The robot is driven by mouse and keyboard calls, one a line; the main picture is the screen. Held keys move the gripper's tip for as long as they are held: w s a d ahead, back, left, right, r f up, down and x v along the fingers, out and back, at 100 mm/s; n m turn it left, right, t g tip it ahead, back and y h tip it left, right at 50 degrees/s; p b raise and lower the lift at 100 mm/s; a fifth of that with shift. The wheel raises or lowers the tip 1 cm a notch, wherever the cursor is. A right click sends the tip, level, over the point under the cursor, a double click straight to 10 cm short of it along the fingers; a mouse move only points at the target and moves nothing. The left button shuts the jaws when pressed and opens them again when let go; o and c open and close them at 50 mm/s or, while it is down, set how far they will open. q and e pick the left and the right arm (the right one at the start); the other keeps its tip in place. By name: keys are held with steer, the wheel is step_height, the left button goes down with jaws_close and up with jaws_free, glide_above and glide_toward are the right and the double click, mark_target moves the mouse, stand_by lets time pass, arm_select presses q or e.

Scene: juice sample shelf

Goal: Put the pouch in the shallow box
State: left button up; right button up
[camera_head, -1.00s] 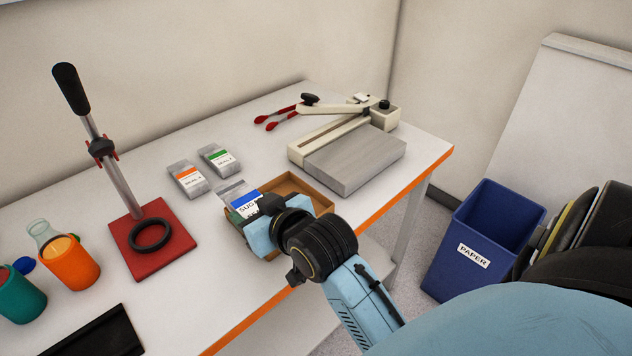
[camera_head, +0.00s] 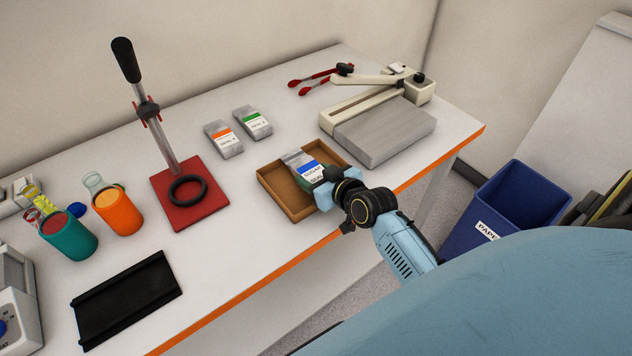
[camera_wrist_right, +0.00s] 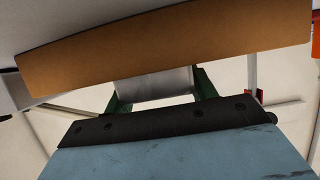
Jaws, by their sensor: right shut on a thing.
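The pouch (camera_head: 303,164) is silver with a blue-and-white label and shows over the right half of the shallow brown box (camera_head: 267,183). My right gripper (camera_head: 322,178) is shut on the near end of the pouch, at the box's right front side. In the right wrist view, the silver pouch (camera_wrist_right: 155,84) sits between the green fingers (camera_wrist_right: 158,92), and the box wall (camera_wrist_right: 170,55) crosses above. I cannot tell whether the pouch touches the box floor. My gripper hides the box's right front corner. My left gripper is not in view.
Two other pouches, one orange-labelled (camera_head: 224,139) and one green-labelled (camera_head: 253,122), lie behind the box.

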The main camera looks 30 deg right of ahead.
steer(key=shift+f, duration=1.05)
steer(key=shift+f, duration=0.1)
steer(key=o, duration=1.1)
steer(key=shift+s, duration=0.1)
steer(key=v, duration=1.2)
steer(key=shift+p, duration=0.35)
